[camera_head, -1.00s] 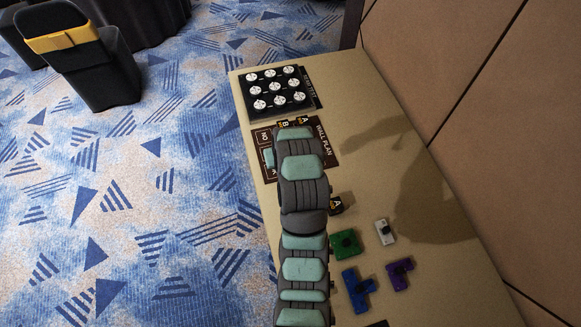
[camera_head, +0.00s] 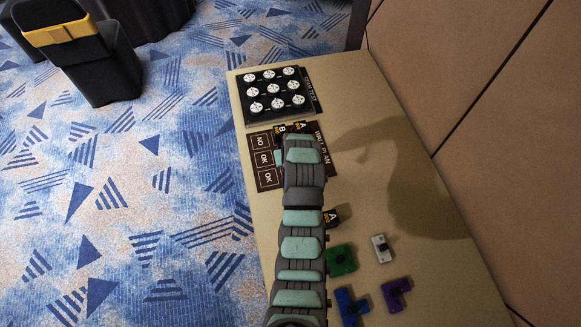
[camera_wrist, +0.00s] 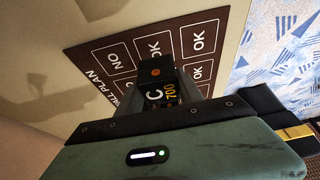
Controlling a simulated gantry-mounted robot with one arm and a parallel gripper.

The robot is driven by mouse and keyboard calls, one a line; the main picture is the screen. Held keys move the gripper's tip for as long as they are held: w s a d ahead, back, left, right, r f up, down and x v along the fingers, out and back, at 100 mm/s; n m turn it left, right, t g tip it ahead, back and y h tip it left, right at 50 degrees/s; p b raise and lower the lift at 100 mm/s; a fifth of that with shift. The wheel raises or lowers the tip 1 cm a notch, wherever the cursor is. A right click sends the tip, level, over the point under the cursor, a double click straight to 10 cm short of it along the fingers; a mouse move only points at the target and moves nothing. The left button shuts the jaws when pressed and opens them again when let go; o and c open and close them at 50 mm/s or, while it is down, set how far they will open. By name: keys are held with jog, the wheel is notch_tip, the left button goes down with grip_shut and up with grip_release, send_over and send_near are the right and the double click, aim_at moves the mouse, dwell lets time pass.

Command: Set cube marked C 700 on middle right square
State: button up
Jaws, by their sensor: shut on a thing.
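The cube marked C 700 (camera_wrist: 160,92) is black with white and orange lettering and sits between the fingers of my gripper (camera_wrist: 162,100) in the wrist view. The gripper is shut on it, over the brown wall plan board (camera_wrist: 84,62). Whether the cube touches the board I cannot tell. In the head view my arm hides the cube and covers the middle and lower right of the board (camera_head: 249,143). Squares marked NO, OK and OK show along the board's left side. Cubes A (camera_head: 299,127) and B (camera_head: 282,131) stand at its top edge.
A black tray with white round pieces (camera_head: 273,90) lies beyond the board. Another A cube (camera_head: 331,215) and green (camera_head: 341,259), white (camera_head: 382,248), blue (camera_head: 351,305) and purple (camera_head: 396,294) pieces lie nearer. The table's right side (camera_head: 400,170) is clear, beside a wall.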

jog(key=shift+w+f, duration=0.1)
jog(key=shift+f, duration=2.4)
jog(key=shift+f, duration=0.15)
jog(key=o, duration=1.4)
